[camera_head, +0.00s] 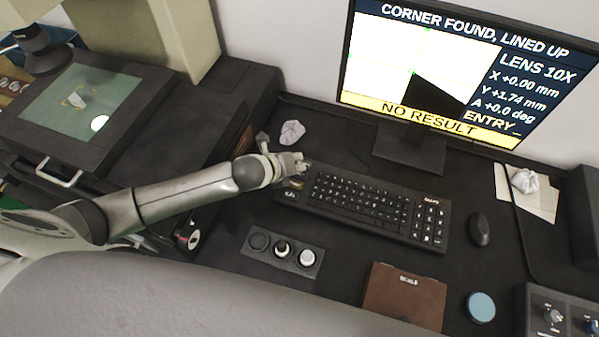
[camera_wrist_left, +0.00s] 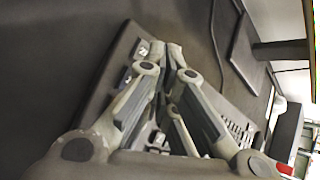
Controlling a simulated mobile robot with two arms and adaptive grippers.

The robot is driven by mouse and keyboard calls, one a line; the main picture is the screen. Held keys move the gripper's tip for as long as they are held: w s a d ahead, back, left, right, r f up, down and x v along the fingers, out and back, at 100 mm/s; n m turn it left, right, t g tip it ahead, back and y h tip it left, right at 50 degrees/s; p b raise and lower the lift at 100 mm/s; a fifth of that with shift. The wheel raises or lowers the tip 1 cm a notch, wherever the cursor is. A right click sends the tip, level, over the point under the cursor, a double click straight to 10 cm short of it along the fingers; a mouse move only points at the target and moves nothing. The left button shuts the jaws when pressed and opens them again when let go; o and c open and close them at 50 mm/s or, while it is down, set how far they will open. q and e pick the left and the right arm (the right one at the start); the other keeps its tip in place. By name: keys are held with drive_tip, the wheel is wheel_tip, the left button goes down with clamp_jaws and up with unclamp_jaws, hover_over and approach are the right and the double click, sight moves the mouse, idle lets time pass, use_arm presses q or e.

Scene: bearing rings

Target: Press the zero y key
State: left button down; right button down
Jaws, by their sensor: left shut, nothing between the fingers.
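The black keyboard (camera_head: 370,205) lies on the desk below the monitor. My left gripper (camera_head: 303,161) is at its upper left corner, fingers together and empty. In the left wrist view the closed fingertips (camera_wrist_left: 174,48) are over the end of the keyboard, beside a pale-marked key (camera_wrist_left: 142,50). I cannot tell whether they touch a key. A key with a light label (camera_head: 291,194) shows at the keyboard's lower left; its lettering is too small to read, so I cannot tell which key is zero y. The monitor (camera_head: 470,65) reads Y +1.74 mm. My right gripper is not in view.
A mouse (camera_head: 479,229) is right of the keyboard. A panel with round knobs (camera_head: 283,254), a brown scale pad (camera_head: 404,295) and a blue disc (camera_head: 481,307) lie in front. Crumpled paper (camera_head: 292,132) lies behind my gripper. The stage (camera_head: 82,105) stands at left.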

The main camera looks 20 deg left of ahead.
use_arm(q)
drive_tip(key=shift+f, duration=0.15)
idle(0.3)
drive_tip(key=shift+f, duration=0.3)
drive_tip(key=shift+f, duration=0.35)
idle(0.5)
drive_tip(key=shift+r, duration=0.1)
drive_tip(key=shift+r+p, duration=0.65)
drive_tip(key=shift+p, duration=0.2)
wheel_tip(320, 180, up, 5)
drive_tip(key=p, duration=0.5)
drive_tip(key=shift+r, duration=0.1)
idle(1.2)
